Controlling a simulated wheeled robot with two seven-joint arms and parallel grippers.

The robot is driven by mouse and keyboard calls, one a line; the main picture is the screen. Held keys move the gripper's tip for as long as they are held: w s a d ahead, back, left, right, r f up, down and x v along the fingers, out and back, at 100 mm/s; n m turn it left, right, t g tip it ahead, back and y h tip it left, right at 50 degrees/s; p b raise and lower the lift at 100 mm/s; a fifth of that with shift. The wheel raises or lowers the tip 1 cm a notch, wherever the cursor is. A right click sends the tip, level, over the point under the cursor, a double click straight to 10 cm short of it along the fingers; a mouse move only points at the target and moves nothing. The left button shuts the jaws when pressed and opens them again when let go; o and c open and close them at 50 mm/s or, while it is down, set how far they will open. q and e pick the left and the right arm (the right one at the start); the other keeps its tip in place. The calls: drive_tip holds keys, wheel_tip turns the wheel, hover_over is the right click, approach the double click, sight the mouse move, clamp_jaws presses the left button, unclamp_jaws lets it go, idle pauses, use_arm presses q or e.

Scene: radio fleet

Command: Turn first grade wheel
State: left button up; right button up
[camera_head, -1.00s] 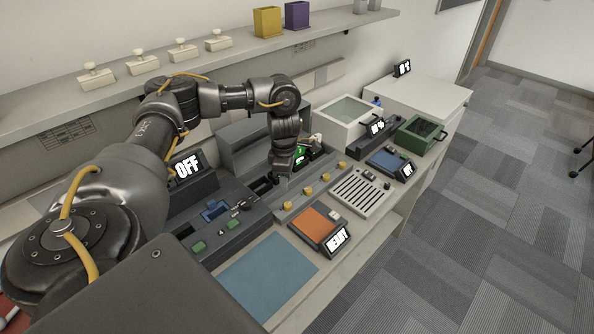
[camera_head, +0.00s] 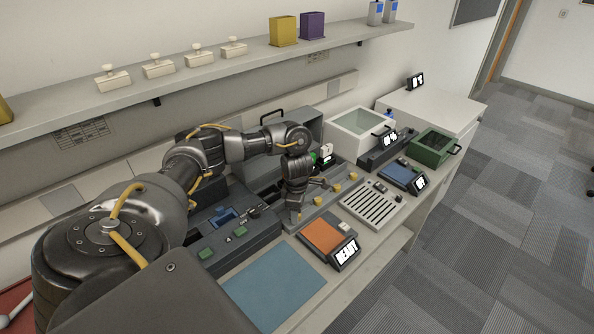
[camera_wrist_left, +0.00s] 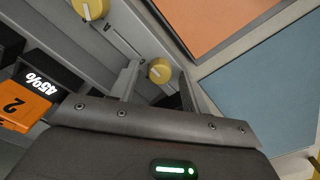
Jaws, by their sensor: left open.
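A row of yellow grade wheels sits on a grey panel; the wheels at the far end, such as this wheel (camera_head: 352,175), show clear of my arm. My left gripper (camera_head: 311,199) points down over the near end of the row, fingers apart. In the left wrist view, one yellow wheel (camera_wrist_left: 158,70) lies between the open finger ends of my left gripper (camera_wrist_left: 159,76), with gaps at both sides. A second wheel (camera_wrist_left: 91,8) is at the top edge. Whether the fingers touch the wheel cannot be told. My right gripper is out of view.
An orange pad (camera_head: 322,236) with a READY display (camera_head: 346,251) and a blue mat (camera_head: 275,287) lie in front. A slotted tray (camera_head: 372,205) stands to the right. An orange block marked 2 (camera_wrist_left: 22,108) is close to the gripper in the wrist view.

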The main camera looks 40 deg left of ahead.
use_arm(q)
drive_tip(key=shift+f, duration=0.15)
drive_tip(key=shift+c, duration=0.5)
drive_tip(key=c, duration=0.9)
